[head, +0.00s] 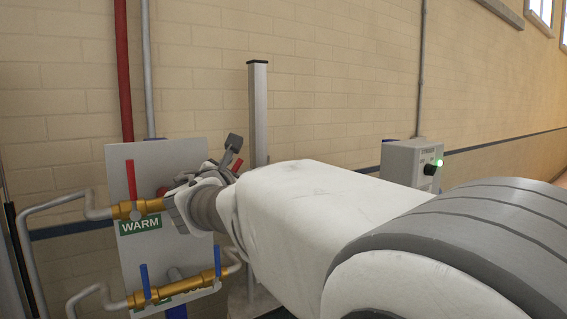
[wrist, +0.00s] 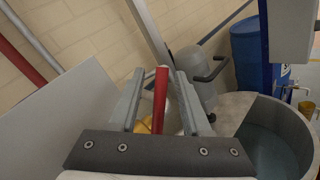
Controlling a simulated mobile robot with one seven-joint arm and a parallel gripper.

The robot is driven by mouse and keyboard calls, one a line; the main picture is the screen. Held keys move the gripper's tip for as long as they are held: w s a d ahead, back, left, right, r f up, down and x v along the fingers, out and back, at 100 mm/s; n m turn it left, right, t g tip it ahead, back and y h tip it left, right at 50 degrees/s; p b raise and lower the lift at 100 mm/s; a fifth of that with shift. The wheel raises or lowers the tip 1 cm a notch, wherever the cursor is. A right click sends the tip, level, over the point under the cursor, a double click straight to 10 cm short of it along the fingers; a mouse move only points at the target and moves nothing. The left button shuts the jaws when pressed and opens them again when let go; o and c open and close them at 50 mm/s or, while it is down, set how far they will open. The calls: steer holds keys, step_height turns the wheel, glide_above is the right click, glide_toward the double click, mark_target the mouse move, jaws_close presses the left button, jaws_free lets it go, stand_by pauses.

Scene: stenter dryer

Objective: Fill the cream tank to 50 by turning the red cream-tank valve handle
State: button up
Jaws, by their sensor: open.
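A red valve handle (wrist: 161,95) stands between the two fingers of my open gripper (wrist: 160,88) in the wrist view. I cannot tell whether the fingers touch it. In the head view my gripper (head: 229,157) is at the panel's upper right, with a red handle (head: 238,166) beside its fingers. The handle's valve body is mostly hidden by my wrist, and no label for it shows. A round grey tank (wrist: 304,117) with bluish liquid (wrist: 275,150) inside is at the lower right of the wrist view. No fill reading is legible.
The grey panel (head: 180,152) carries a brass valve with a red handle (head: 131,180) above a green WARM sign (head: 140,226). Lower brass pipework has blue handles (head: 145,281). A grey control box (head: 405,163) is on the right. A blue barrel (wrist: 248,52) stands behind the tank.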

steer(key=shift+w, duration=0.65)
jaws_close()
stand_by(1.0)
